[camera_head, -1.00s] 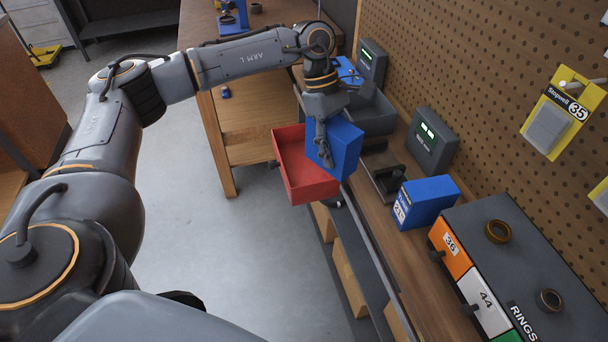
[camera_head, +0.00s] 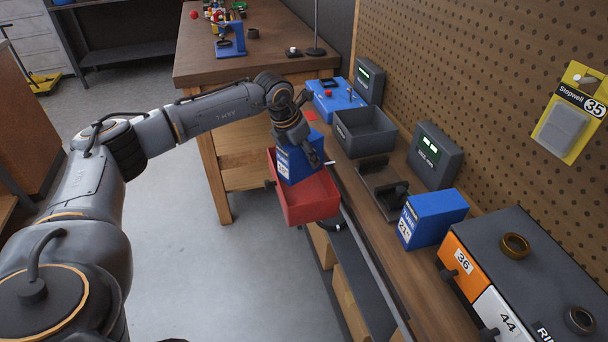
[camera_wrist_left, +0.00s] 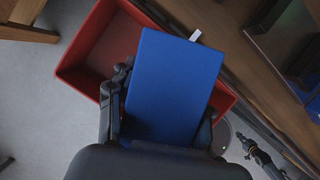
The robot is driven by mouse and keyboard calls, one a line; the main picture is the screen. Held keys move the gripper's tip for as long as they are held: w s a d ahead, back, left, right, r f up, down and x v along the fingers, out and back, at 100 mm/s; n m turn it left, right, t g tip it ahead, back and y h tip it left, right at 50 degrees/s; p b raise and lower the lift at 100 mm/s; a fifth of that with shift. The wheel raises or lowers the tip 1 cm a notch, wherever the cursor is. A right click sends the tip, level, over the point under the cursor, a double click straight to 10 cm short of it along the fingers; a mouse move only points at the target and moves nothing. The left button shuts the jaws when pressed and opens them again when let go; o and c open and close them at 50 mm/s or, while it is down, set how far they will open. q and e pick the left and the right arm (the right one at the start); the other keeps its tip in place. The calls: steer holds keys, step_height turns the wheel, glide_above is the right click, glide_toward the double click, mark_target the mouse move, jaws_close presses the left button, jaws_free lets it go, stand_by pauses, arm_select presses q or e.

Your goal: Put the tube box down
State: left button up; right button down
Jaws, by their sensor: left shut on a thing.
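My left gripper (camera_head: 306,143) is shut on a blue tube box (camera_head: 297,162) with a white label. It holds the box, somewhat tilted, over the open red drawer (camera_head: 312,205) that juts out beside the bench. In the left wrist view the blue box (camera_wrist_left: 174,85) covers much of the red drawer (camera_wrist_left: 84,58), with a gripper finger at each side. I cannot tell whether the box touches the drawer floor. A dark jointed part (camera_wrist_left: 262,157), perhaps my right gripper, shows at the lower right there; its fingers are unclear.
A second blue box (camera_head: 432,216) stands on the bench beside a dark holder (camera_head: 378,188). A grey bin (camera_head: 366,133), display units (camera_head: 432,155) and the rings cabinet (camera_head: 535,265) line the pegboard. Open floor lies left of the drawer.

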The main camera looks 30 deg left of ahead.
mark_target(305, 171)
arm_select(q)
step_height(305, 171, down, 5)
steer(key=shift+f+p, duration=0.15)
steer(key=shift+p, duration=0.2)
steer(key=shift+f, duration=0.15)
steer(key=shift+f, duration=0.1)
steer(key=shift+f, duration=0.1)
steer(key=o, duration=1.5)
steer(key=shift+c, duration=0.2)
